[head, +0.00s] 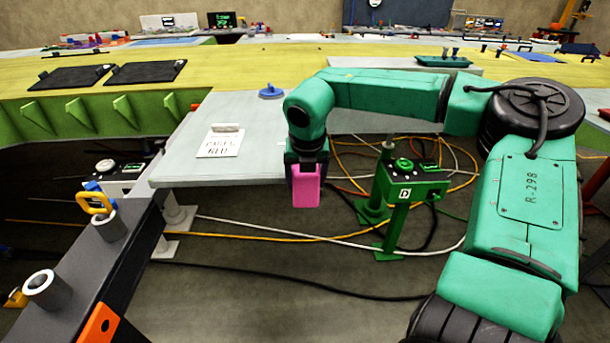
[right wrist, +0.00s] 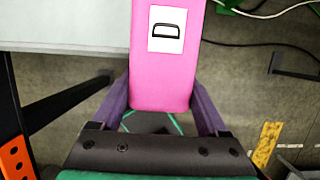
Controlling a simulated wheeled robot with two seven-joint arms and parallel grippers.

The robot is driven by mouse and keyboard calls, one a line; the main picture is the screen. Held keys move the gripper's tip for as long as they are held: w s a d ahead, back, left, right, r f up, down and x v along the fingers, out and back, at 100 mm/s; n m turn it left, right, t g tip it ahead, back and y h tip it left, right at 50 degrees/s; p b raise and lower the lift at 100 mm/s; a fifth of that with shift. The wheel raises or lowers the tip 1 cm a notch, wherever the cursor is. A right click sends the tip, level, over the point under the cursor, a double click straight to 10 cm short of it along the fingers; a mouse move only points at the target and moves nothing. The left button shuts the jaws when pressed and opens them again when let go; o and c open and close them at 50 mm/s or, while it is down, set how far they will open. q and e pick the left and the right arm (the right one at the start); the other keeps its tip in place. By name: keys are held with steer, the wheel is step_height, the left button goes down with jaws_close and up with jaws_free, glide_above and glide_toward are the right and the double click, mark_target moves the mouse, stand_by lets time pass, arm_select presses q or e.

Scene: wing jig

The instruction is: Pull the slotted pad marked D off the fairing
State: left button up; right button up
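The pink pad (head: 305,188) hangs below my right gripper (head: 306,163) in the head view. In the right wrist view the pad (right wrist: 165,80) carries a white label with a D lying on its side. The two dark fingers lie along both sides of the pad, shut on it. A pale grey panel (head: 245,115), perhaps the fairing, has its front edge beside the pad. The wrist view shows this panel (right wrist: 70,20) behind and left of the pad; whether they touch is hidden. No slot shows. My left gripper is not in view.
A green stand marked D (head: 404,194) stands right of the pad, with cables on the floor around it. A white card (head: 220,143) and a blue knob (head: 271,91) are on the panel. A dark beam with white cups (head: 105,250) runs at the left.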

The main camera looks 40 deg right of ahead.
steer(key=shift+s+a, duration=0.1)
stand_by(0.3)
steer(key=s+a+b, duration=0.3)
steer(key=s+a, duration=0.1)
steer(key=s, duration=0.2)
steer(key=shift+a+b, duration=0.3)
steer(key=shift+a, duration=0.05)
stand_by(0.5)
steer(key=shift+r, duration=0.1)
